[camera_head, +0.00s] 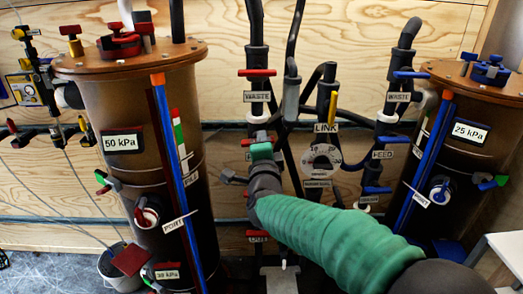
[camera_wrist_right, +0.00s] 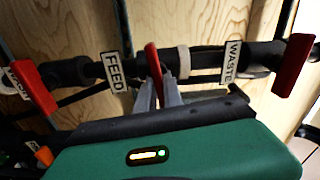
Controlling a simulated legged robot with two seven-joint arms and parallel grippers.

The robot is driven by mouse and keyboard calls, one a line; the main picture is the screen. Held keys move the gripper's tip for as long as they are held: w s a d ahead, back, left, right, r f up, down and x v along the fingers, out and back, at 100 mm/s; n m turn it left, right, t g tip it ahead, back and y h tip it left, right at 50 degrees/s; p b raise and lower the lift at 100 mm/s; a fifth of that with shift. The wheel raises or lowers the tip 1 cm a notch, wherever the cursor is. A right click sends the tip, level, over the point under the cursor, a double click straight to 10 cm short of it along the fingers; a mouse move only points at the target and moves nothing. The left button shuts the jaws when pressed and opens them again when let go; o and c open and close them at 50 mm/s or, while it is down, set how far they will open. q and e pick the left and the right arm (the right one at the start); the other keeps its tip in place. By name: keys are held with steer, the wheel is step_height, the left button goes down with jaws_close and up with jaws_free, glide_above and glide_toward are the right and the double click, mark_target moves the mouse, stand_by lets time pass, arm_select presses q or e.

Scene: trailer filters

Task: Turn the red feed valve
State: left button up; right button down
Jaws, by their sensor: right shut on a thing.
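The red feed valve handle (camera_wrist_right: 152,62) stands up between the fingers of my right gripper (camera_wrist_right: 158,85) in the right wrist view. The gripper is shut on this handle, next to the FEED label (camera_wrist_right: 114,72). In the head view my right arm reaches in from the lower right, and its green gripper body (camera_head: 262,152) is at the middle pipe column. It hides most of the feed valve there; a bit of red handle (camera_head: 250,142) shows just above it. My left gripper is not in view.
A red WASTE valve handle (camera_head: 257,72) sits above on the same column; it also shows right in the wrist view (camera_wrist_right: 293,65). Brown tanks stand at left (camera_head: 125,110) and right (camera_head: 490,95). Blue-handled valves (camera_head: 392,139) are right of a LINK gauge (camera_head: 322,158).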

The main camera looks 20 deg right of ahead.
steer(key=shift+f+m+b, duration=0.4)
steer(key=shift+m+b, duration=0.3)
steer(key=shift+m, duration=0.1)
steer(key=c, duration=1.5)
jaws_free()
steer(key=shift+d, duration=0.1)
steer(key=shift+r, duration=0.1)
